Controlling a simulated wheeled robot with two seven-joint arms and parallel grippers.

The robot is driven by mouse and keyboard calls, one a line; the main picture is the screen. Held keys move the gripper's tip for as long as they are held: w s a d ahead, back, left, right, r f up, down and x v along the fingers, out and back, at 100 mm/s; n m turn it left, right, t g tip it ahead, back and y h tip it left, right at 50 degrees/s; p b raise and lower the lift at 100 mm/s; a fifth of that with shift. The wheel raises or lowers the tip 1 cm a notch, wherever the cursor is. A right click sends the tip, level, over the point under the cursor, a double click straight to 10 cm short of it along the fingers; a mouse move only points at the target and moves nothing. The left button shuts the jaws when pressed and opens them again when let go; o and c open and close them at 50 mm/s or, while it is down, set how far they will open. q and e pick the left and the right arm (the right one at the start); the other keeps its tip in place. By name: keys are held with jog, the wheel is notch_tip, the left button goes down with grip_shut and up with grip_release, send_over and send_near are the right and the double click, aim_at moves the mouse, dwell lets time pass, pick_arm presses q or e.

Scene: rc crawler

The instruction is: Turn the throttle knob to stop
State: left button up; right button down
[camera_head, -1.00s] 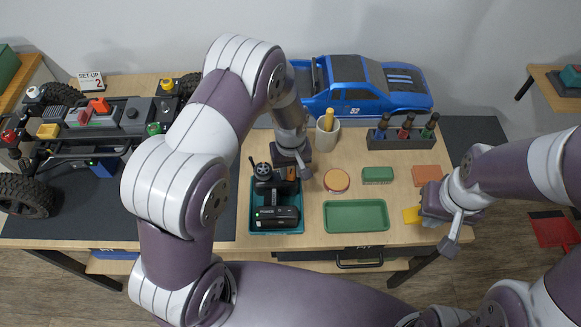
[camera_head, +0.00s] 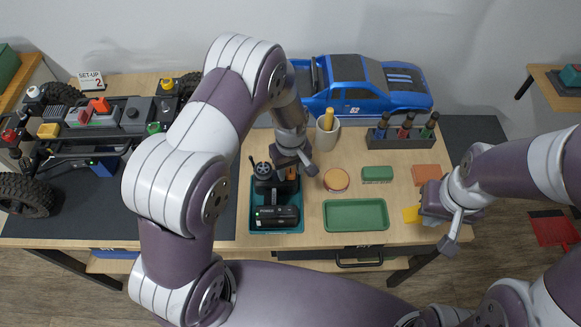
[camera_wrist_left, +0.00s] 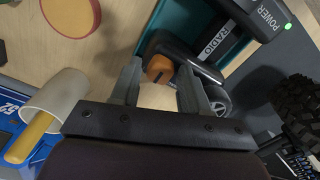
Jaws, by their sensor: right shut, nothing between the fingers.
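The radio transmitter (camera_head: 276,215) sits in a teal tray (camera_head: 255,229). Its orange throttle knob (camera_wrist_left: 158,68), with a dark mark on its face, shows in the left wrist view between the fingertips of my left gripper (camera_wrist_left: 161,77). The fingers are apart, one on each side of the knob; I cannot tell whether they touch it. In the head view my left gripper (camera_head: 287,171) is over the transmitter's upper part and mostly hides the knob. My right gripper (camera_head: 429,213) is shut and empty at the table's right, by a yellow piece (camera_head: 411,214).
A green tray (camera_head: 326,222), a round red-rimmed disc (camera_head: 336,180), a green block (camera_head: 377,174) and a cup (camera_head: 327,135) stand right of the transmitter. A blue truck body (camera_head: 360,100) is behind. The crawler chassis (camera_head: 110,128) stands on a dark mat at left.

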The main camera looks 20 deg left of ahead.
aim_at(291, 172)
pick_arm(q)
jog(key=shift+o, duration=0.4)
jog(key=shift+r, duration=0.1)
notch_tip(291, 172, up, 12)
jog(key=b, duration=0.1)
jog(key=shift+r, duration=0.25)
